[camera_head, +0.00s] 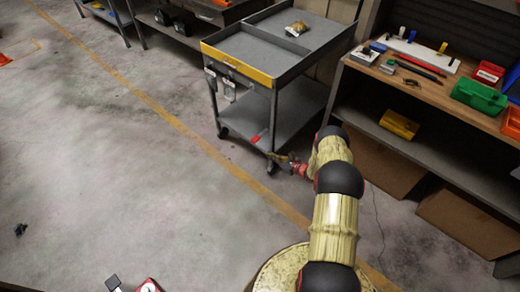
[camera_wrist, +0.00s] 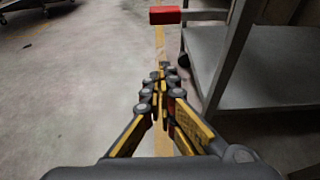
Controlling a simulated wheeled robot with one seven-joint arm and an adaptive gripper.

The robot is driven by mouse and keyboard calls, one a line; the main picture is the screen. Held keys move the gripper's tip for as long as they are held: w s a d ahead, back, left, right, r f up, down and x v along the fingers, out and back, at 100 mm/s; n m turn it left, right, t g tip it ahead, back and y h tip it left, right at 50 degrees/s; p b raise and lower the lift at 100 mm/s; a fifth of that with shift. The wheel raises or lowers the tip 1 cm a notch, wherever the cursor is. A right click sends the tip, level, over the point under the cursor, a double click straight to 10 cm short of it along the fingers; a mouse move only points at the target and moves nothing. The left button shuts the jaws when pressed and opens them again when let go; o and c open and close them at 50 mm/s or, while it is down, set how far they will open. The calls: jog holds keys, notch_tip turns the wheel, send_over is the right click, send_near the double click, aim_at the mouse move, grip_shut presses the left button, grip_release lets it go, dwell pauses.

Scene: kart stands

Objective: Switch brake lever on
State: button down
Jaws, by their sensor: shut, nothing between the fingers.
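A grey cart (camera_head: 262,52) with a yellow front edge stands at the upper middle of the head view. A small red lever (camera_head: 260,135) shows low at its near side, close to a caster. In the wrist view a red block, which looks like the same lever (camera_wrist: 165,15), is at the top, beyond my fingertips. My gripper (camera_head: 274,156) is near the cart's lower front corner, just below the red lever in the picture. In the wrist view my gripper (camera_wrist: 162,68) has its fingers together and empty, apart from the red block. The lever's mount is not clear.
The cart's lower shelf (camera_wrist: 270,65) and leg are close on the right of my fingers. A workbench (camera_head: 440,92) with tools and bins stands at the right, cardboard boxes (camera_head: 465,222) beneath it. A yellow line (camera_head: 165,115) crosses the floor. The floor at left is mostly clear.

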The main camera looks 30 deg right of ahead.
aim_at(260, 136)
jog(key=b+x, duration=0.4)
jog(key=x, duration=0.5)
jog(key=shift+w+a+r+b, duration=0.1)
jog(key=shift+w+r+b, duration=0.1)
jog(key=shift+r, duration=0.7)
jog(key=shift+w+a+r+b, duration=0.1)
jog(key=shift+w+r+b, duration=0.1)
jog(key=shift+r, duration=0.7)
jog(key=shift+s+r, duration=0.1)
